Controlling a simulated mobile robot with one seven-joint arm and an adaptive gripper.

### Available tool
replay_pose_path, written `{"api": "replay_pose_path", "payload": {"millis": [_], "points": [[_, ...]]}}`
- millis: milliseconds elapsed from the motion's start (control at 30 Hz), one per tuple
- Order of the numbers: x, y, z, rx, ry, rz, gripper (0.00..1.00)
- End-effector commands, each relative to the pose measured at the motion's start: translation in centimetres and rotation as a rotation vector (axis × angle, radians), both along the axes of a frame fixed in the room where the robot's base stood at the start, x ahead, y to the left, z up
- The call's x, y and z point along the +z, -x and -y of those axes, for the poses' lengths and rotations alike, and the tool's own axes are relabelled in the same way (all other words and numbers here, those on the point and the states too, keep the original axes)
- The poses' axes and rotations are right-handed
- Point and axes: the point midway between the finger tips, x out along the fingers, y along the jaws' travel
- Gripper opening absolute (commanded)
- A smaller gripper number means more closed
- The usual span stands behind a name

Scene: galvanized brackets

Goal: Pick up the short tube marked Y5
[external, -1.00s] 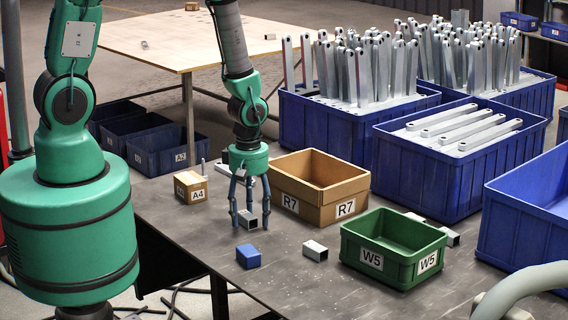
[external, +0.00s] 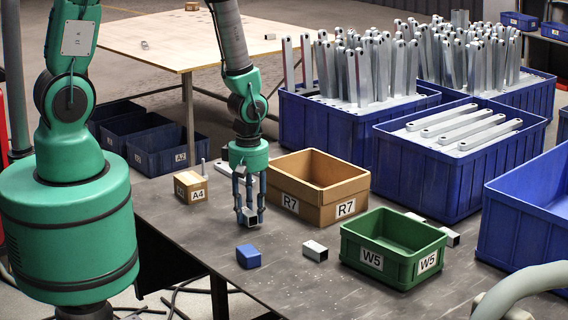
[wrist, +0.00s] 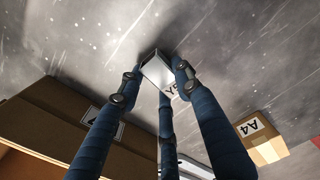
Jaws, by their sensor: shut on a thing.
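The short tube marked Y5 (external: 249,218) is a small square metal tube in front of the brown R7 box. My gripper (external: 247,209) is above and around it, its blue fingers closed in on the tube. In the wrist view the tube (wrist: 157,72) sits between the tips of my gripper (wrist: 155,82), with its open end showing. Part of a dark label shows there, a Y and a partly covered character. The tube is at or very near the tabletop; I cannot tell if they touch.
A blue block (external: 248,256) and another short metal tube (external: 315,251) lie in front on the table (external: 190,240). The brown R7 box (external: 318,190) stands close behind right, the A4 box (external: 190,187) to the left, the green W5 bin (external: 392,249) to the right.

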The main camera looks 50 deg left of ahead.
Motion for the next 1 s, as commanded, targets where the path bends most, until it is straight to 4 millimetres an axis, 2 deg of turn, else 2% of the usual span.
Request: {"api": "replay_pose_path", "payload": {"millis": [200,733,1000], "points": [[3.0,-0.1,0.0,0.0,0.0,0.004,0.07],[3.8,11.0,-1.8,0.0,0.0,-0.002,0.07],[4.1,14.7,-2.4,0.0,0.0,0.0,0.07]]}}
